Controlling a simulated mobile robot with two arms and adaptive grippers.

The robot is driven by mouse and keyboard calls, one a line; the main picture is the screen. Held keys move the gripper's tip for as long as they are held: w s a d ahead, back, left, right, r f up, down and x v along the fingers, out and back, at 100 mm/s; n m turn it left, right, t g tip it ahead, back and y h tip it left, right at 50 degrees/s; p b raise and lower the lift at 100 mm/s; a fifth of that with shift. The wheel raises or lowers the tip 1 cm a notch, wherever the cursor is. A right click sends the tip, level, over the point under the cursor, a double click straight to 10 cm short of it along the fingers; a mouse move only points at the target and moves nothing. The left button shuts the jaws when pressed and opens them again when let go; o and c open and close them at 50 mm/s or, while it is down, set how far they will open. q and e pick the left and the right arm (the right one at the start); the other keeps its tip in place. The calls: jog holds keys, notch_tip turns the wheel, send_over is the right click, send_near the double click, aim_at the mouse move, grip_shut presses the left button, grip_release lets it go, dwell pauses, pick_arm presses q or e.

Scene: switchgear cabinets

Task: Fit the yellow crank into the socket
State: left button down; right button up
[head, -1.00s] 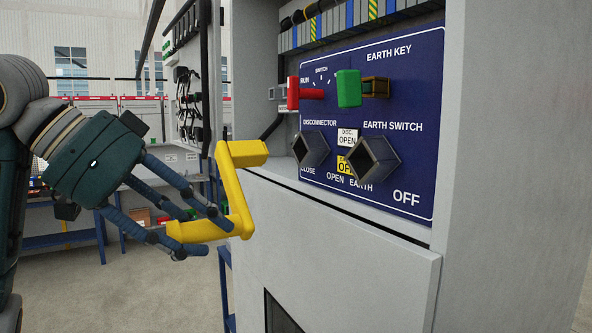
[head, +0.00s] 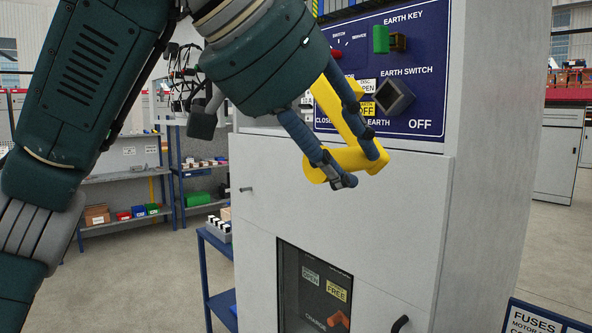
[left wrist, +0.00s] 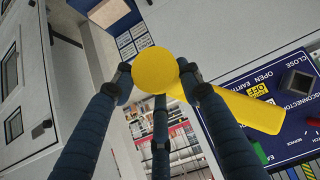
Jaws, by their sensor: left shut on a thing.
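The yellow crank (head: 343,119) is in my left gripper (head: 357,168), whose fingers are shut around its lower handle. In the left wrist view, the crank's round handle end (left wrist: 155,70) sits between the fingers of the gripper (left wrist: 158,78), and its arm runs to the right. In the head view, its upper part overlaps the left of the blue panel. I cannot tell whether it touches a socket. The dark square earth switch socket (head: 395,97) is empty. A dark square socket, seemingly the disconnector one, shows in the left wrist view (left wrist: 298,83). My right gripper is not seen.
The blue panel (head: 425,108) is set in a grey cabinet (head: 400,215). A green block (head: 381,39) and a red handle (head: 337,53) stick out above the sockets. A blue cart (head: 219,265) stands at the cabinet's left. Open floor lies further left.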

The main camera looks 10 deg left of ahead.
aim_at(357, 150)
pick_arm(q)
jog(key=shift+w+d, duration=0.3)
jog(key=shift+w, duration=0.25)
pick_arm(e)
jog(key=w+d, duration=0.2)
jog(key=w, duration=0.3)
pick_arm(q)
jog(key=shift+s, duration=0.1)
jog(key=shift+r+p, duration=0.1)
jog(key=shift+p, duration=0.25)
jog(key=shift+w+d+p, duration=0.6)
jog(key=shift+w, duration=0.15)
jog(key=shift+w+d+p, duration=0.65)
jog(key=shift+w+d, duration=0.05)
jog(key=shift+w, duration=0.35)
jog(key=shift+w+d+p, duration=0.4)
jog(key=shift+w, duration=0.15)
jog(key=shift+w+d+p, duration=0.35)
jog(key=shift+w+d, duration=0.1)
jog(key=shift+w, duration=0.15)
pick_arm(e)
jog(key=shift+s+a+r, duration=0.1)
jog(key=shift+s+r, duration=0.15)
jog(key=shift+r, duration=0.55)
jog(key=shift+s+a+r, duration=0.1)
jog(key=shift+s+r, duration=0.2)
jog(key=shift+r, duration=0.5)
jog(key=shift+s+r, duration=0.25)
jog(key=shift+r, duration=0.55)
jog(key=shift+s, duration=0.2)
